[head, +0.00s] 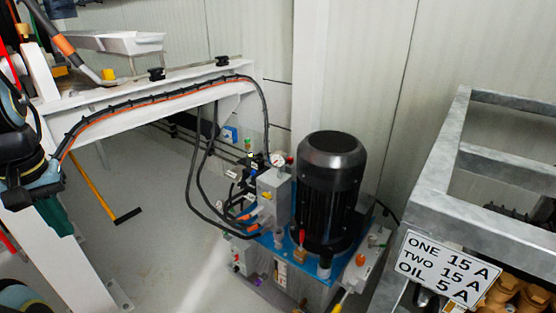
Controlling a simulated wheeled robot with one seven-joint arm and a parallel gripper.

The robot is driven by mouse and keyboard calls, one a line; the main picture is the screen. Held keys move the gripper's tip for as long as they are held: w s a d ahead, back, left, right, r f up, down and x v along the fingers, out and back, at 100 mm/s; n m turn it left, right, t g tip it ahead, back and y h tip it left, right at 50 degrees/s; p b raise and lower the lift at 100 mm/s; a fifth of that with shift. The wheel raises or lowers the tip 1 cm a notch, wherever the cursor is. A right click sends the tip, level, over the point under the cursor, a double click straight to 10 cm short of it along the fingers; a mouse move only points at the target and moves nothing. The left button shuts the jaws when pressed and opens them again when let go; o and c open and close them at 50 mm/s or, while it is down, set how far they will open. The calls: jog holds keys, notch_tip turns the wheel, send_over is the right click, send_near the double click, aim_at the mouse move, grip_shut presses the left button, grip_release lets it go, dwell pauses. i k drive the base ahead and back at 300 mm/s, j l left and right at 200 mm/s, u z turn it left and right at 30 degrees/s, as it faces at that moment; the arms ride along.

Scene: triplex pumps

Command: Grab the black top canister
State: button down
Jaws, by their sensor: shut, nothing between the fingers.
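The black top canister (330,190) is a large, upright, ribbed black cylinder with a smooth domed cap. It stands right of centre on a blue plate (290,252) over a grey power-unit box. Its top and front side are open to view, and small fittings stand in front of its base. I cannot make out my gripper in the head view, so no contact with the canister shows.
A grey valve block (273,195) with hoses adjoins the canister's left. A grey metal frame (425,205) with a lettered sign (447,268) stands to the right. A white beam (150,110) carries cables at the left. Open floor (150,200) lies between, with a yellow-handled tool (97,195).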

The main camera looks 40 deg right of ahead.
aim_at(325, 255)
jog(key=z, duration=1.2)
